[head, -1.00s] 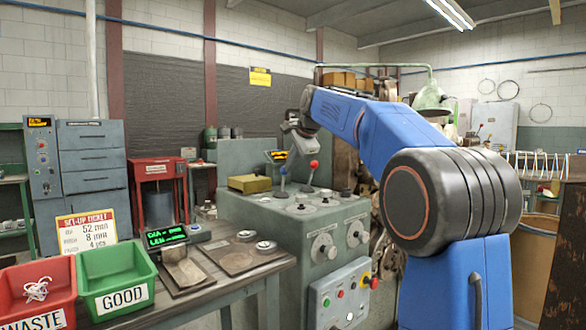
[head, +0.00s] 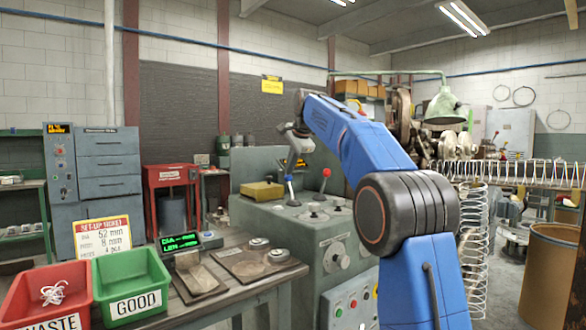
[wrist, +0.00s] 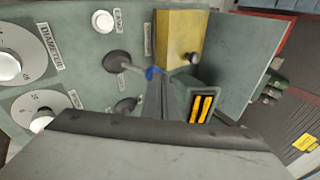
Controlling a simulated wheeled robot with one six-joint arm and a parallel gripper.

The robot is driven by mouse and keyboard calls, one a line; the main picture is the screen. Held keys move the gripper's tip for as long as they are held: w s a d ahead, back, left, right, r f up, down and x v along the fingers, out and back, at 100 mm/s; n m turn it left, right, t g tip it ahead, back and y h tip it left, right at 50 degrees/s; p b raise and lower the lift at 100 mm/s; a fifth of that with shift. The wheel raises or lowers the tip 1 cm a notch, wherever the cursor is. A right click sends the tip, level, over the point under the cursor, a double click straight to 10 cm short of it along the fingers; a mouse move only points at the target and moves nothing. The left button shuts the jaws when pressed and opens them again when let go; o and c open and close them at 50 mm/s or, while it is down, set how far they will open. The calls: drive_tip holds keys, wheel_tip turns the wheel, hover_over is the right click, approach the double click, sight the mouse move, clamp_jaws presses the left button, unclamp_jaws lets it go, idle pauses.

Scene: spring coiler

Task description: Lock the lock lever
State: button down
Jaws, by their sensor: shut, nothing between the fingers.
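Two levers stand on top of the green-grey machine (head: 285,225): a blue-knobbed lever (head: 290,184) and a red-knobbed lever (head: 324,182). I cannot read which one is the lock lever. My gripper (head: 292,153) is shut and empty, pointing down above the blue-knobbed lever. In the wrist view, the blue knob (wrist: 153,73) shows at the tips of my gripper (wrist: 160,84), its rod running left to a dark round base. My fingers hide part of that area, and I cannot tell whether they touch the knob.
A yellow box (head: 262,191) sits on the machine near the blue-knobbed lever. A small display with orange lit bars (wrist: 203,106) is close to my fingers. Dials (head: 335,255) are on the machine's front. A green bin (head: 128,285) and a red bin (head: 47,300) stand at lower left.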

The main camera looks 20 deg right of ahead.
drive_tip(key=shift+w+a, duration=0.1)
drive_tip(key=shift+w, duration=0.1)
idle(0.4)
drive_tip(key=w+r+v, duration=0.1)
drive_tip(key=w+v, duration=0.1)
drive_tip(key=v, duration=1)
drive_tip(key=shift+s+a+r, duration=0.2)
drive_tip(key=shift+a+r, duration=0.35)
drive_tip(key=shift+r, duration=0.15)
drive_tip(key=shift+s, duration=0.1)
